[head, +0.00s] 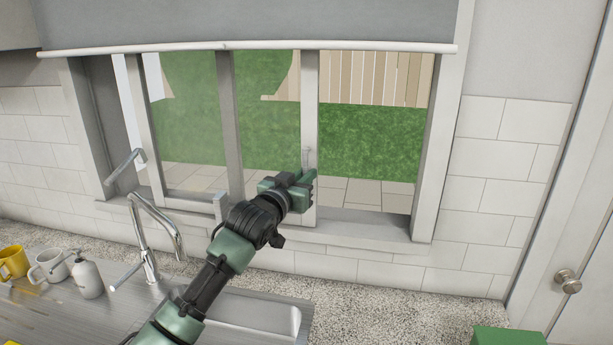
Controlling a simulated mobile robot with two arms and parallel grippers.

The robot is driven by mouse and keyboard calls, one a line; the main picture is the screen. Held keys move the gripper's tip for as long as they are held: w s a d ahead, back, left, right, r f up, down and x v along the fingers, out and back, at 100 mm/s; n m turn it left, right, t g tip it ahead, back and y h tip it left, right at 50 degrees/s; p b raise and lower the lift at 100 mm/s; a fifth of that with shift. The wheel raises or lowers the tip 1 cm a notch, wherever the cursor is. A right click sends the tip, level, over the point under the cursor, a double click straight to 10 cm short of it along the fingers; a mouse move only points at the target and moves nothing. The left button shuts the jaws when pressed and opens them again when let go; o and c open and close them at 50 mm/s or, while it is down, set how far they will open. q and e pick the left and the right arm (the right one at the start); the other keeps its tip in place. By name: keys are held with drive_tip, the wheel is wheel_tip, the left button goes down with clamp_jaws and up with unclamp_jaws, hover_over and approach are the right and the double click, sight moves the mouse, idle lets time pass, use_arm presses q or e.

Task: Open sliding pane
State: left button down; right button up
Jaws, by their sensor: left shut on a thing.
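The sliding pane (271,120) is in the window above the sink, with hazy glass and a pale upright frame bar (309,85) on its right side. A slim handle (307,154) shows on that bar. My left gripper (308,183) is shut at the handle's lower part, and its fingers hide the grip point. Right of the bar, the opening (372,140) looks clear, with brighter grass behind, so the pane stands partly open. My right gripper is out of view.
A chrome faucet (167,222) rises left of my left arm, close to it. A yellow mug (13,262), a white mug (48,266) and a soap dispenser (88,279) stand at the left. A lowered blind (250,25) hangs above. The right counter (400,300) is mostly clear.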

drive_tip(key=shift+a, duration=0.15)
